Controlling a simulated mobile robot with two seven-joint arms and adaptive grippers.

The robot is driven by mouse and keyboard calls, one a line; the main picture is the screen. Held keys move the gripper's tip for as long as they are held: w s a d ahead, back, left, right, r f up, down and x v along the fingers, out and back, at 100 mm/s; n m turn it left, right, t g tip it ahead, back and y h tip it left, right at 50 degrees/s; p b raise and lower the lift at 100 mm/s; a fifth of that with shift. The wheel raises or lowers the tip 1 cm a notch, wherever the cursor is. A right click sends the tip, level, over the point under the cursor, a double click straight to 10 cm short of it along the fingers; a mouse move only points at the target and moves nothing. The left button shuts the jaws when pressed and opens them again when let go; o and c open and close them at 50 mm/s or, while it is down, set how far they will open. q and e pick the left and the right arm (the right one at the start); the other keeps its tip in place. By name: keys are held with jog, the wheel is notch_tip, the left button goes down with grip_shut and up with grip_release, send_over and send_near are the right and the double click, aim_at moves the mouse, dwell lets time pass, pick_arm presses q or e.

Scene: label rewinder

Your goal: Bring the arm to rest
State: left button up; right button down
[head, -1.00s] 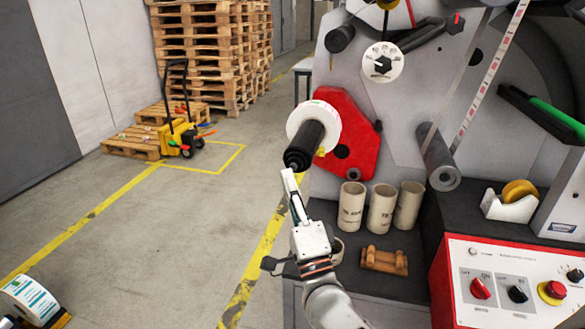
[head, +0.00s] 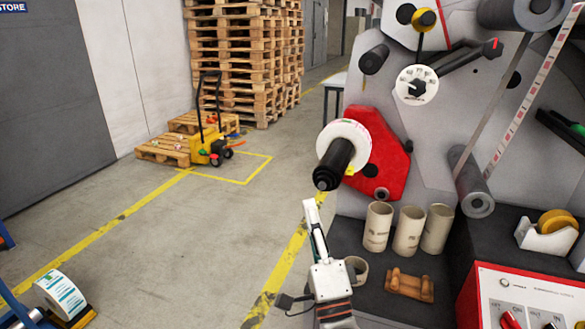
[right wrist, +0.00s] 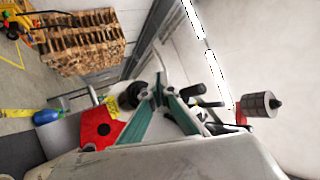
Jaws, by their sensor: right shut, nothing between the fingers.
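My right gripper (head: 310,206) is in the lower middle of the head view, pointing up, shut and empty. It is below and apart from the end of the black spindle (head: 334,164), which carries a white roll (head: 345,136) by the red plate (head: 386,160). In the right wrist view the gripper's fingers (right wrist: 160,92) come together, with the red plate (right wrist: 98,128) to their left. My left gripper is not in view.
Cardboard cores (head: 408,230) and a wooden block (head: 409,285) stand on the dark machine ledge to the right. A label roll (head: 62,294) is at the lower left. The floor (head: 190,250) left of the machine is clear. A pallet truck (head: 207,146) stands far back.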

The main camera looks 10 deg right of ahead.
jog(key=s+f+n+g+y, duration=0.2)
jog(key=s+f+n+g, duration=0.3)
jog(key=f, duration=0.6)
jog(key=s+f+n+g+y, duration=0.1)
jog(key=s+f+n+g, duration=0.15)
jog(key=f+n, duration=0.65)
jog(key=s+f+n+g+y, duration=0.25)
jog(key=s+f+n, duration=0.2)
jog(key=f, duration=0.85)
jog(key=s+d+f+n+g+h, duration=0.2)
jog(key=s+d+f+g, duration=0.1)
jog(key=s+f, duration=0.4)
notch_tip(320, 180, down, 2)
jog(key=shift+s+d+f+g+h, duration=0.25)
jog(key=shift+s+d+g+h, duration=0.1)
jog(key=shift+d, duration=0.35)
